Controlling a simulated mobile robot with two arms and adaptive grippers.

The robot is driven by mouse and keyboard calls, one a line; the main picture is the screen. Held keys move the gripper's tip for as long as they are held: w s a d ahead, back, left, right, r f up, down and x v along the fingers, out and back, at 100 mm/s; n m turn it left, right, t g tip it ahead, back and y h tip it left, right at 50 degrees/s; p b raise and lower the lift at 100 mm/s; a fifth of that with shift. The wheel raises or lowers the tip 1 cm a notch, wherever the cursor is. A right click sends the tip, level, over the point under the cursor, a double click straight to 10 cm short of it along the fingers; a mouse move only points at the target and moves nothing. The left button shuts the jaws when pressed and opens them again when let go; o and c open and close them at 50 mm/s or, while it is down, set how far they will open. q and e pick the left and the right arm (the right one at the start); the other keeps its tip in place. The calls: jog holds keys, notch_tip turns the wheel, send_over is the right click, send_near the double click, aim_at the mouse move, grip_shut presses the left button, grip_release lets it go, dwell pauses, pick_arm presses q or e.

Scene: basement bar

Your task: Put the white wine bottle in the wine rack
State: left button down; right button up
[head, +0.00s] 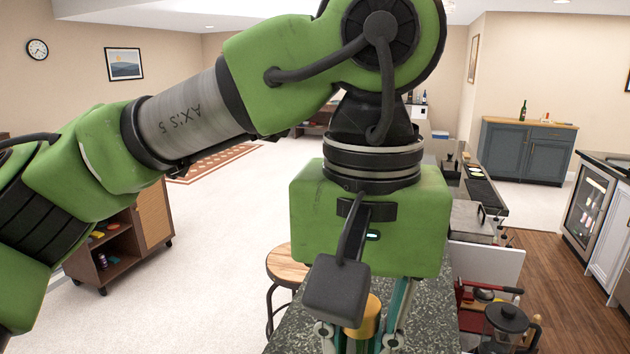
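My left arm comes in from the left, and its gripper (360,338) points down over the dark speckled counter (295,338). Between its fingers is a gold-yellow cylindrical top (371,316), which may be the neck of a bottle. The gripper body and the picture's bottom edge hide most of it, so I cannot tell if the fingers touch it. A dark green bottle (522,112) stands upright on the blue-grey cabinet far at the back right. I cannot make out a wine rack. My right gripper is not in view.
A wooden stool (287,265) stands left of the counter. A glass-door fridge (588,212) is at far right. The blue-grey cabinet (522,150) stands at the back.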

pick_arm(q)
jog(key=w+a+f+n, duration=0.1)
jog(key=w+a+f, duration=0.3)
jog(key=a+f, duration=0.6)
jog(key=w+a+f+n, duration=0.1)
jog(key=w+a+f, duration=0.3)
jog(key=a+f, duration=0.7)
jog(key=shift+w+a+f+n, duration=0.25)
jog(key=shift+a+n, duration=0.05)
jog(key=shift+a, duration=0.55)
jog(key=shift+d, duration=0.1)
